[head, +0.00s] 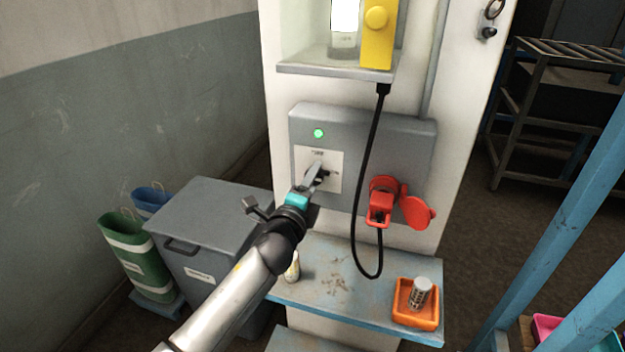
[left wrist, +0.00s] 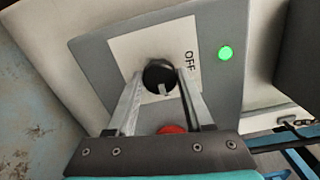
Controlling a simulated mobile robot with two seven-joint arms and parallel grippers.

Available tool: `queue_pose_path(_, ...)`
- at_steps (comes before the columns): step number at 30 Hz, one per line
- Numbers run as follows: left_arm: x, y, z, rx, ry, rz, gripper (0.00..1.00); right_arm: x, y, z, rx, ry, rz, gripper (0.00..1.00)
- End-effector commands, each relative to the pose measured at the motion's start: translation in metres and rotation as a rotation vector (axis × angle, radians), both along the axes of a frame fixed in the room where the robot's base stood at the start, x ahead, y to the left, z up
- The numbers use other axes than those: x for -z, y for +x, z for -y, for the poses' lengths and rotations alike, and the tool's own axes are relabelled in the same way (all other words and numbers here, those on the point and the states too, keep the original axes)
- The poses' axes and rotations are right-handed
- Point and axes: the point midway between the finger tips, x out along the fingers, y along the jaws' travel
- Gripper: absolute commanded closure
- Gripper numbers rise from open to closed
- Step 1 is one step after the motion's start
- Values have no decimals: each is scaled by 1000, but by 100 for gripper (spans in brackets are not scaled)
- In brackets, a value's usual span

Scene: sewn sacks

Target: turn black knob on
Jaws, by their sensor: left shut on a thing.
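The black knob (left wrist: 160,77) sits on a pale plate (left wrist: 125,50) of the grey wall box (head: 375,125). In the head view the knob (head: 323,174) is partly hidden by my left gripper (head: 317,174). In the left wrist view my left gripper (left wrist: 160,92) has one finger on each side of the knob and is shut on it. The knob's light mark points toward the palm, about a quarter turn from the OFF label (left wrist: 189,63). A green lamp (head: 319,133) on the box is lit. My right gripper is not in view.
A red socket (head: 381,205) with a black cable (head: 357,240) is right of the knob. Below, a blue shelf (head: 345,308) carries an orange tray (head: 401,312) with a can. A grey bin (head: 213,215) stands left. A blue post (head: 560,220) is at right.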

Motion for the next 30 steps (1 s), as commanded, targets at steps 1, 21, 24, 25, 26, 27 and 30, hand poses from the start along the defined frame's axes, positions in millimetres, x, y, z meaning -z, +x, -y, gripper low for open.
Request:
queue_pose_path(1, 0, 0, 0, -1, 8, 2, 100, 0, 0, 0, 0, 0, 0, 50)
queue_pose_path(21, 0, 0, 0, -1, 9, 3, 18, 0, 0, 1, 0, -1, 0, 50)
queue_pose_path(24, 0, 0, 0, 0, 9, 3, 18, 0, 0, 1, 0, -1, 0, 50)
queue_pose_path(25, 0, 0, 0, 0, 8, 2, 18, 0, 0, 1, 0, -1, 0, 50)
queue_pose_path(26, 0, 0, 0, 0, 8, 2, 18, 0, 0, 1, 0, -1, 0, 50)
queue_pose_path(27, 0, 0, 0, 0, 8, 2, 18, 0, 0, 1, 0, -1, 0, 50)
queue_pose_path(30, 1, -3, -1, 0, 8, 2, 18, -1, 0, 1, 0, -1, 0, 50)
